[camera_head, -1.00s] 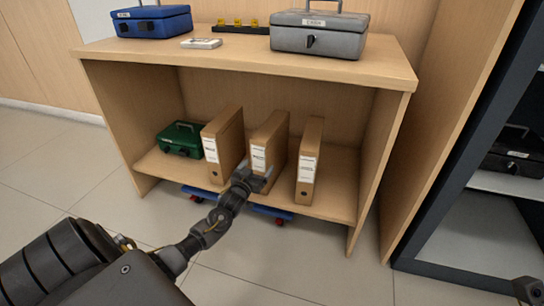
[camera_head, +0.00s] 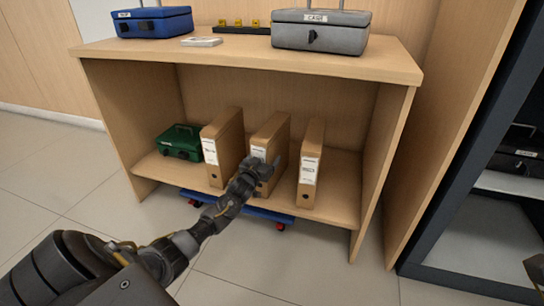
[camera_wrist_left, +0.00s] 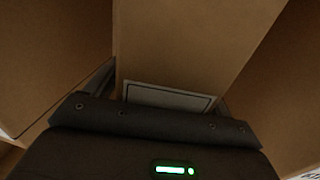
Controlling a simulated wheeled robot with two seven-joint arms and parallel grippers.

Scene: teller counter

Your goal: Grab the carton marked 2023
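Three tan cartons with white labels stand upright on the lower shelf: a left carton (camera_head: 229,145), a middle carton (camera_head: 273,135) and a right carton (camera_head: 311,150). The printing on the labels is too small to read. My left gripper (camera_head: 266,167) is at the front of the middle carton and covers its lower label. In the left wrist view the middle carton (camera_wrist_left: 190,45) lies between my two open fingers (camera_wrist_left: 165,88), one beside each side. Whether they touch it I cannot tell. My right gripper is not clearly in view.
A green cash box (camera_head: 180,141) sits left of the cartons. The wooden shelf unit (camera_head: 250,60) has side walls and a top close above. A blue wheeled base (camera_head: 262,213) shows under the shelf. A blue box (camera_head: 152,22) and a grey box (camera_head: 320,32) stand on top.

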